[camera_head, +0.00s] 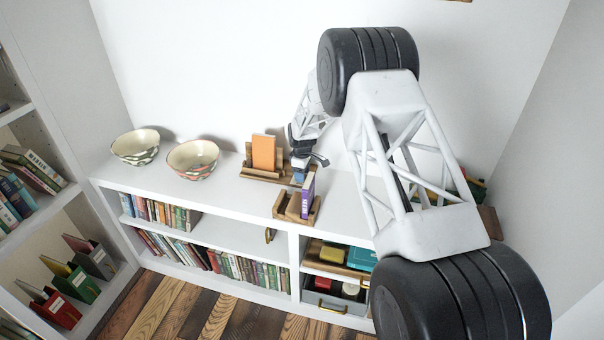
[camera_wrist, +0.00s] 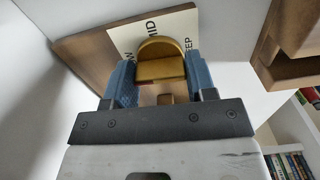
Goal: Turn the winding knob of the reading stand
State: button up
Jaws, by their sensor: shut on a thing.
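In the wrist view, a brass-coloured knob (camera_wrist: 160,50) with a rounded top sits between the two blue fingers of my gripper (camera_wrist: 161,72), which is shut on it. Behind the knob is a cream label plate (camera_wrist: 126,36) on a brown wooden board (camera_wrist: 83,42). The label reads "MID", with other words partly hidden by the knob and fingers. In the head view, my gripper (camera_head: 299,176) is down at the shelf top, between a wooden stand with an orange book (camera_head: 263,152) and a wooden holder with a purple book (camera_head: 308,192). The knob is hidden there.
Two patterned bowls, one cream (camera_head: 135,146) and one reddish (camera_head: 193,158), stand to the left on the white shelf top (camera_head: 232,194). Another wooden piece (camera_wrist: 295,45) is close on the right in the wrist view. The back wall is behind.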

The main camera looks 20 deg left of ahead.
jog(key=shift+n, duration=0.4)
jog(key=o, duration=0.9)
jog(key=shift+o, duration=0.2)
jog(key=shift+r, duration=0.1)
jog(key=shift+r, duration=3.85)
